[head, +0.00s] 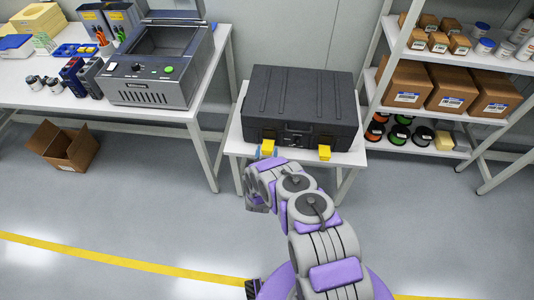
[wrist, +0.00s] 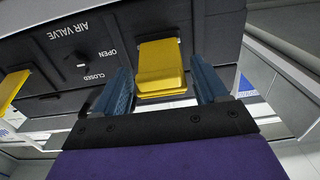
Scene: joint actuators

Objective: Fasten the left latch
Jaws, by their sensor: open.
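The black hard case (head: 300,105) lies closed-looking on a small white table, its front facing me. The left yellow latch (head: 267,147) is on its front edge, left of the handle. The right yellow latch (head: 324,153) is on the same edge. My gripper (head: 263,155) is at the left latch. In the wrist view, which looks turned over, that latch (wrist: 160,68) sticks out between the two blue fingers of my open gripper (wrist: 164,82), with gaps on both sides. The other latch (wrist: 12,88) is at the left there. Whether the left latch is hooked is unclear.
The small white table (head: 240,140) under the case has narrow free margins. A workbench (head: 215,75) with a grey machine (head: 160,65) stands left. A shelf rack (head: 430,60) with boxes stands close at the right. An open carton (head: 65,147) is on the floor.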

